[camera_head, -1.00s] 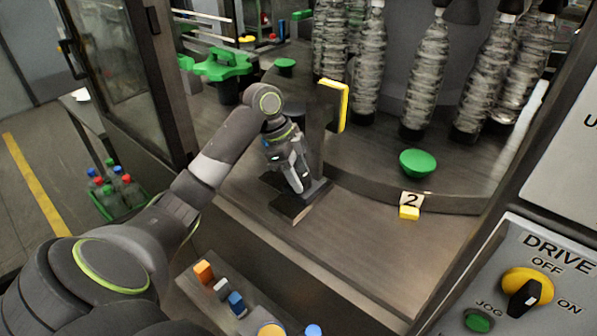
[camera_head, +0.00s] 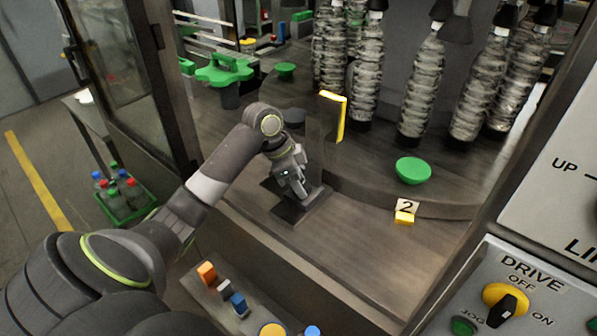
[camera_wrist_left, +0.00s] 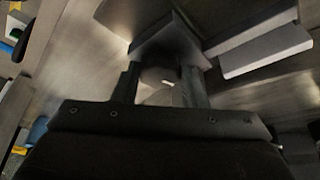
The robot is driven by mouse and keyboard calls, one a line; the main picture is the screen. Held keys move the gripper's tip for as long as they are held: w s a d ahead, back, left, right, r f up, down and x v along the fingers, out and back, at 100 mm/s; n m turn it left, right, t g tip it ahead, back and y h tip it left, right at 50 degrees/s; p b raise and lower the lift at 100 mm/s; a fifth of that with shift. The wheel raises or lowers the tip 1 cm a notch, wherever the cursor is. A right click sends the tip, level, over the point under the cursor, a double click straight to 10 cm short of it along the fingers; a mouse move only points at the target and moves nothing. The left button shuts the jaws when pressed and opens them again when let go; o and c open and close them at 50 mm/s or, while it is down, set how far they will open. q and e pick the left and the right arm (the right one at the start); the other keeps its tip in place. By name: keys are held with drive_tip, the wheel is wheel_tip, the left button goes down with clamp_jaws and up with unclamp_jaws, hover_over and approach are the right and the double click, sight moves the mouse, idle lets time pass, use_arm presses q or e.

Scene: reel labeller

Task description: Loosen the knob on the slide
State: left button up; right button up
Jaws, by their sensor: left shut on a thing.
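The slide (camera_head: 285,210) is a dark flat block on the machine's deck, left of the middle in the head view. My left gripper (camera_head: 303,196) reaches down onto it from above. In the left wrist view, the two dark fingers (camera_wrist_left: 160,86) stand on either side of a small grey knob (camera_wrist_left: 156,75) and are shut on it. The fingers hide most of the knob, and the head view does not show it clearly. My right gripper is in neither view.
A yellow-edged upright plate (camera_head: 334,115) stands close behind my gripper. A green dome (camera_head: 413,170) and a number 2 tag (camera_head: 407,206) are to the right. The DRIVE panel (camera_head: 520,290) is at lower right. The deck between is clear.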

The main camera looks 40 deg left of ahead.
use_arm(q)
drive_tip(key=n+p, duration=0.2)
drive_tip(key=n+t+y+p, duration=0.1)
drive_tip(key=p, duration=0.1)
drive_tip(key=n+p, duration=0.2)
drive_tip(key=shift+s+d+r+n+y, duration=0.1)
drive_tip(key=shift+d+r+n+y, duration=0.15)
drive_tip(key=shift+r+n+y, duration=0.05)
drive_tip(key=shift+f+n+t+y+p, duration=0.1)
drive_tip(key=shift+n+t+y+p, duration=0.2)
drive_tip(key=shift+n+p, duration=0.45)
drive_tip(key=n+y, duration=0.1)
drive_tip(key=n, duration=0.2)
drive_tip(key=shift+d+f, duration=0.1)
drive_tip(key=shift+d, duration=0.05)
drive_tip(key=n+y, duration=0.2)
drive_tip(key=n, duration=0.2)
drive_tip(key=shift+d+n, duration=0.15)
drive_tip(key=shift+n, duration=0.1)
drive_tip(key=n+y, duration=0.1)
drive_tip(key=n, duration=0.2)
drive_tip(key=shift+d+n+g, duration=0.15)
drive_tip(key=shift+n+g, duration=0.15)
drive_tip(key=shift+g, duration=0.1)
drive_tip(key=shift+w+n+g+y, duration=0.15)
drive_tip(key=shift+n+g+y, duration=0.2)
drive_tip(key=shift+n, duration=0.8)
drive_tip(key=shift+w+n+g+y, duration=0.2)
drive_tip(key=shift+n+g, duration=0.25)
drive_tip(key=shift+n, duration=0.7)
